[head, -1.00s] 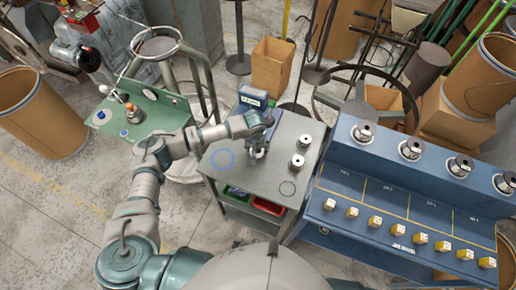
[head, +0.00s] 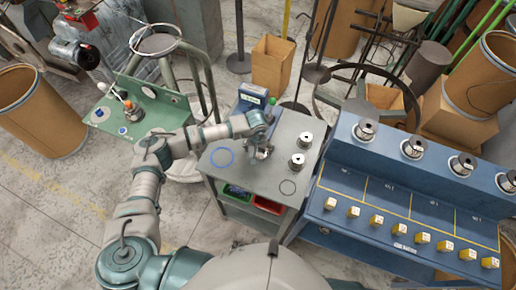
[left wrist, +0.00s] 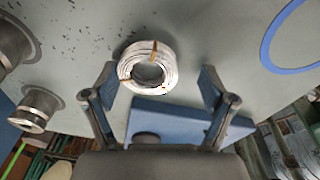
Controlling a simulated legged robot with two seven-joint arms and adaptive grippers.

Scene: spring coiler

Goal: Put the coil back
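A silvery wire coil with tan ties (left wrist: 147,66) lies on the grey cart top (left wrist: 215,30) in the left wrist view. My left gripper (left wrist: 157,74) is open, with one finger on each side of the coil and a gap to each. The coil looks not gripped. In the head view my left gripper (head: 262,152) points down over the cart top (head: 245,178) and mostly hides the coil. A blue ring mark (head: 222,157) is on the cart left of the gripper; it also shows in the left wrist view (left wrist: 271,52). My right gripper is not in view.
Two metal spools (head: 297,160) stand on the cart right of the gripper. A blue box with a label (head: 252,99) sits at the cart's back. A dark ring mark (head: 287,187) is near the front right. A blue bench (head: 345,190) with spools and yellow blocks stands right.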

